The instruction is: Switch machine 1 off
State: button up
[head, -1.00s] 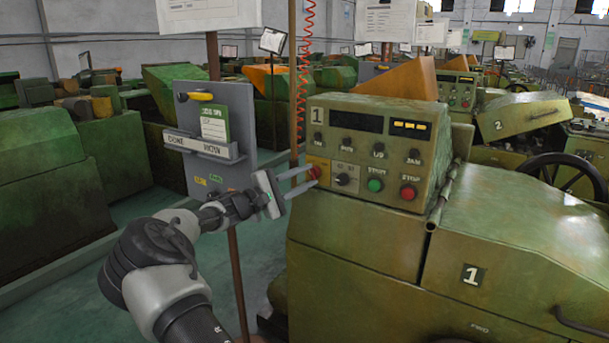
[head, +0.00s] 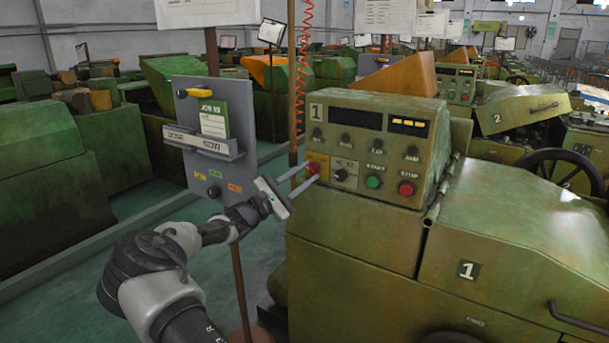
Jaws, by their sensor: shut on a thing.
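Machine 1 (head: 477,240) is a green machine on the right, with a sloped control box (head: 374,150) marked 1. On the box's left edge is a red knob (head: 313,168) on a yellow plate. My gripper (head: 311,171) reaches in from the left and is shut on this red knob, one finger on each side, partly covering it. A black selector knob (head: 340,174), a green START button (head: 373,181) and a red STOP button (head: 406,188) sit to the right of it. The yellow display (head: 408,125) on the box looks lit.
A grey board (head: 218,130) with a green card and a tray stands on a post just behind my arm. A red coiled cord (head: 303,70) hangs behind the box. Machine 2 (head: 515,115) stands behind at right. Green floor is open at left.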

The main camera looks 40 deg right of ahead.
jog(key=o, duration=1)
jog(key=shift+o, duration=0.2)
jog(key=p+v, duration=0.1)
jog(key=v, duration=1.6)
jog(key=shift+a+f, duration=0.15)
jog(key=shift+a, duration=0.05)
jog(key=shift+s, duration=0.15)
